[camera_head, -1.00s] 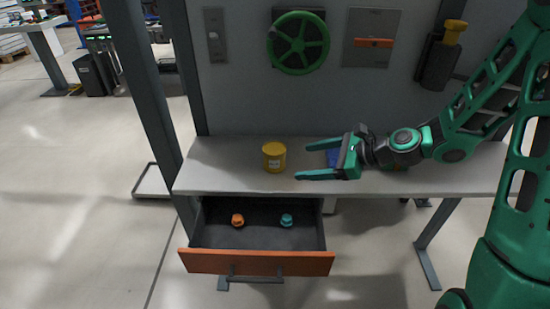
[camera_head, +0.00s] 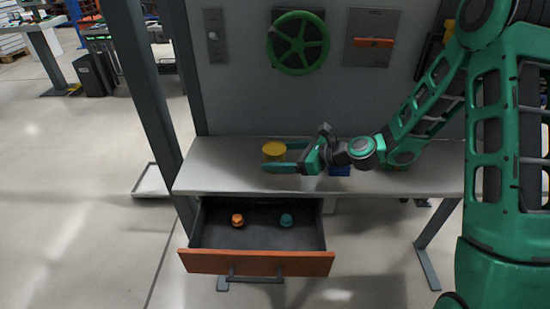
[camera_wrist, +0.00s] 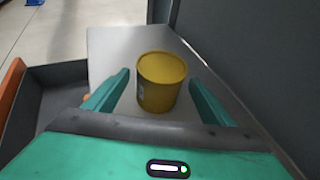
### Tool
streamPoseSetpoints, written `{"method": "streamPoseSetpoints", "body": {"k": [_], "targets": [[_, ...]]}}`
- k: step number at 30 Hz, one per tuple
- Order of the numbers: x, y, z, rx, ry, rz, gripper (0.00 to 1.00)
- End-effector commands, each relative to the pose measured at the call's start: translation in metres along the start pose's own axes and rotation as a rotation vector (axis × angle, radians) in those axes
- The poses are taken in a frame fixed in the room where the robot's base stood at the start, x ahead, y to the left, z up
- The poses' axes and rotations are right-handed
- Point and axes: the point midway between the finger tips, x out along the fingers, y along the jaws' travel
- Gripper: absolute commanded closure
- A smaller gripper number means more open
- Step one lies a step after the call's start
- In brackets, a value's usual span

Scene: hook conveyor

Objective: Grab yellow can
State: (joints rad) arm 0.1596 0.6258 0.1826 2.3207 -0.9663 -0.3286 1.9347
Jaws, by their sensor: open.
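The yellow can (camera_head: 274,149) stands upright on the grey tabletop, left of its middle. In the wrist view the can (camera_wrist: 161,82) stands between my two green fingers, with a gap on each side. My gripper (camera_head: 276,156) reaches in from the right and is open around the can. In the wrist view my gripper (camera_wrist: 160,88) holds nothing. The near finger hides the lower part of the can in the head view.
An open drawer (camera_head: 256,262) below the table holds an orange piece (camera_head: 237,220) and a teal piece (camera_head: 286,220). A wall panel with a green wheel (camera_head: 298,43) and an orange handle (camera_head: 374,42) rises behind the table.

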Motion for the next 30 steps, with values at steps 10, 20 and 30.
{"method": "streamPoseSetpoints", "body": {"k": [10,20,30], "targets": [[0.022,0.0,0.0,0.0,0.001,0.001,0.23],[0.021,0.0,0.0,0.0,0.001,0.0,0.76],[0.021,0.0,0.002,-0.002,0.0,0.0,0.78]]}}
